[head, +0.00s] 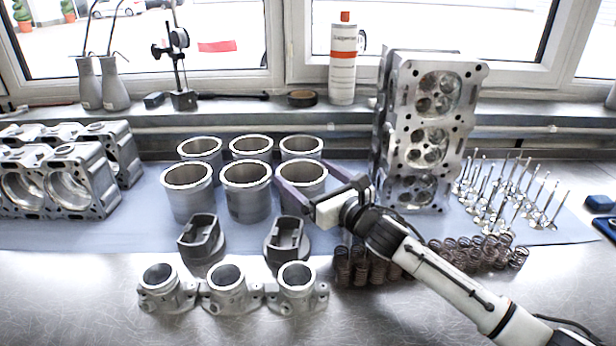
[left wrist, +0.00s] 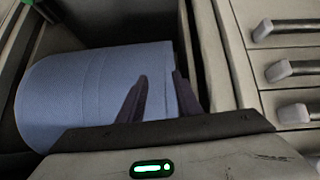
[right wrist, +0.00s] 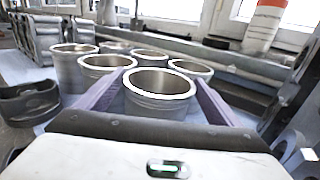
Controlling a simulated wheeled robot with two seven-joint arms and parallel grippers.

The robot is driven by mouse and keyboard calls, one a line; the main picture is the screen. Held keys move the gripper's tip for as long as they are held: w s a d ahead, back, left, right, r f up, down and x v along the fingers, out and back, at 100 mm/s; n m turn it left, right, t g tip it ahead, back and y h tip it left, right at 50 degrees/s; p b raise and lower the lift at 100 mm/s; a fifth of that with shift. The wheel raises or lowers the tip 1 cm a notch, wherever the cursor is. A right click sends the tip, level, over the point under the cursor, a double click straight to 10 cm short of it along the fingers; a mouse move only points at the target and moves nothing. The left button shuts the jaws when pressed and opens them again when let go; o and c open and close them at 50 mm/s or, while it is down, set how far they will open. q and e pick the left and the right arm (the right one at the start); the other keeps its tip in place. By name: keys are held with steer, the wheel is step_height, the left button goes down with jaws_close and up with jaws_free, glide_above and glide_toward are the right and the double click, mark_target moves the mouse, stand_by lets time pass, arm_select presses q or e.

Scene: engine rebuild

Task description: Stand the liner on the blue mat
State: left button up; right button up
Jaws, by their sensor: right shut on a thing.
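Six grey cylindrical liners with bright rims stand in two rows on the blue mat (head: 140,226) in the head view. My right gripper (head: 306,187) has its fingers around the front-right liner (head: 302,172). It is shut on this liner, which is upright between the purple fingers in the right wrist view (right wrist: 158,98). Its lower end is partly hidden, so I cannot tell whether it touches the mat. Another liner (head: 246,196) stands close to its left.
Pistons (head: 203,238) and grey carburettor-like bodies (head: 228,292) stand in front of the liners. Springs (head: 480,252), upright valves (head: 510,190) and a cylinder head (head: 430,130) are at right. Engine blocks (head: 62,182) are at left. The mat is clear between blocks and liners.

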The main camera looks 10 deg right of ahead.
steer(key=o, duration=1.2)
steer(key=shift+f, duration=0.1)
steer(key=b+v, duration=0.1)
steer(key=v, duration=1.1)
